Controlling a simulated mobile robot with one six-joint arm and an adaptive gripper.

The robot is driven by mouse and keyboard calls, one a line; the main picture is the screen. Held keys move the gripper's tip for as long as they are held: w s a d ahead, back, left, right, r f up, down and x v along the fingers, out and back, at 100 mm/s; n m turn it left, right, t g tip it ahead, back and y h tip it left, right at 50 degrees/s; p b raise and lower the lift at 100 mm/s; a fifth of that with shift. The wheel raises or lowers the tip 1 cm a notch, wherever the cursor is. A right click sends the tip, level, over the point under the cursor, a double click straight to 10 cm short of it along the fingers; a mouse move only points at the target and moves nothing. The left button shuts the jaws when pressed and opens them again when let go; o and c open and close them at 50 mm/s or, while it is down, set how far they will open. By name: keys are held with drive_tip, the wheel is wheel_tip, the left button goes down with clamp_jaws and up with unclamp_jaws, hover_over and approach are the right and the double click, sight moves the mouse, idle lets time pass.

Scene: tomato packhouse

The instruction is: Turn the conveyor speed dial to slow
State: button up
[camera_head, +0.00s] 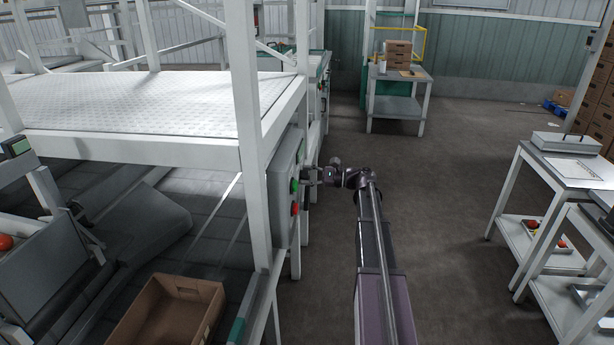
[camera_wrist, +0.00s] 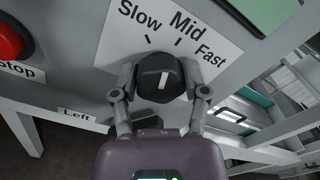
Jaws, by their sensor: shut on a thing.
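The speed dial (camera_wrist: 158,68) is a black round knob with a white pointer line, on a white label marked Slow, Mid and Fast in the wrist view. Its pointer leans slightly right of straight up, roughly towards the Mid tick. My gripper (camera_wrist: 161,92) is shut on the dial, one finger at its left side and one at its right. In the head view my gripper (camera_head: 313,175) reaches the grey control box (camera_head: 284,212) on the conveyor frame. The dial itself is hidden or too small to make out there.
A red stop button (camera_wrist: 10,40) sits left of the dial. Green and red buttons show on the box in the head view. A white frame post (camera_head: 245,110) stands beside the box. An open cardboard box (camera_head: 205,290) lies below left.

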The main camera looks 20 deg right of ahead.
drive_tip(key=n, duration=0.6)
drive_tip(key=shift+a, duration=0.1)
idle(0.4)
drive_tip(key=o, duration=1.1)
drive_tip(key=shift+o, duration=0.2)
drive_tip(key=shift+f, duration=0.1)
drive_tip(key=v, duration=1.2)
